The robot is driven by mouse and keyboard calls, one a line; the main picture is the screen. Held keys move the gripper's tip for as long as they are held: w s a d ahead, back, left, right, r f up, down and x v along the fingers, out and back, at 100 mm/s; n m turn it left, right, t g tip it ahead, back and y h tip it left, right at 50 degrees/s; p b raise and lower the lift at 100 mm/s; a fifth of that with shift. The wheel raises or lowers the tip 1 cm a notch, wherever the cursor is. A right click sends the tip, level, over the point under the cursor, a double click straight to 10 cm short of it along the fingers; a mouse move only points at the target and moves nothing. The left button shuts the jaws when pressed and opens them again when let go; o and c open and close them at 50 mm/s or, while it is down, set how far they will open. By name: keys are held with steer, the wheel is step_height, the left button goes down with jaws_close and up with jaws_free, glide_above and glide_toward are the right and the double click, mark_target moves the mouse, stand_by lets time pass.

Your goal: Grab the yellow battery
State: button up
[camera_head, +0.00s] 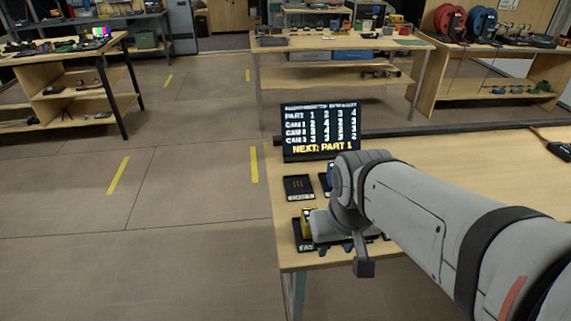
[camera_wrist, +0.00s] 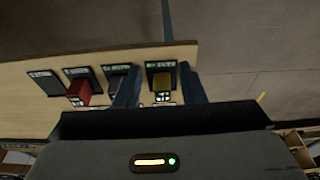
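The yellow battery (camera_wrist: 162,82) stands on a dark labelled pad (camera_wrist: 153,66) in the wrist view. In the head view the yellow battery (camera_head: 306,223) shows at the left front of the workbench, partly hidden by my wrist. My gripper (camera_wrist: 158,93) is open, with one dark finger on each side of the battery in the wrist view. I cannot tell how far the fingertips are from it. In the head view my gripper (camera_head: 335,249) is low over the bench corner, its fingers mostly covered by my wrist.
A red block (camera_wrist: 82,91) stands on a neighbouring pad, and another pad (camera_wrist: 43,82) looks empty. A grey item (camera_wrist: 116,84) sits beside the left finger. A screen (camera_head: 321,131) reading "NEXT: PART 1" stands behind the pads. The bench's right part is mostly clear.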

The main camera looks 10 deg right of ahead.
mark_target(305, 212)
steer(key=shift+o, duration=0.5)
steer(key=o, duration=0.6)
steer(key=shift+t, duration=0.9)
steer(key=w+f+b, duration=0.1)
steer(key=w+f, duration=0.2)
steer(key=w, duration=0.3)
steer(key=w+f+b, duration=0.2)
steer(key=w+f, duration=0.2)
steer(key=w, duration=0.2)
steer(key=w+f+b, duration=0.1)
steer(key=w+f, duration=0.3)
steer(key=w, duration=0.1)
steer(key=shift+w+f, duration=0.15)
steer(key=shift+w, duration=0.25)
steer(key=shift+w+d+b+x, duration=0.1)
steer(key=shift+w+x, duration=0.05)
steer(key=shift+x, duration=1.15)
steer(key=shift+w+d+b+x, duration=0.1)
steer(key=shift+d+b+x, duration=0.05)
steer(key=shift+x, duration=1.15)
steer(key=shift+w+d+b+x, duration=0.1)
steer(key=shift+w+x, duration=0.05)
steer(key=shift+x, duration=1.15)
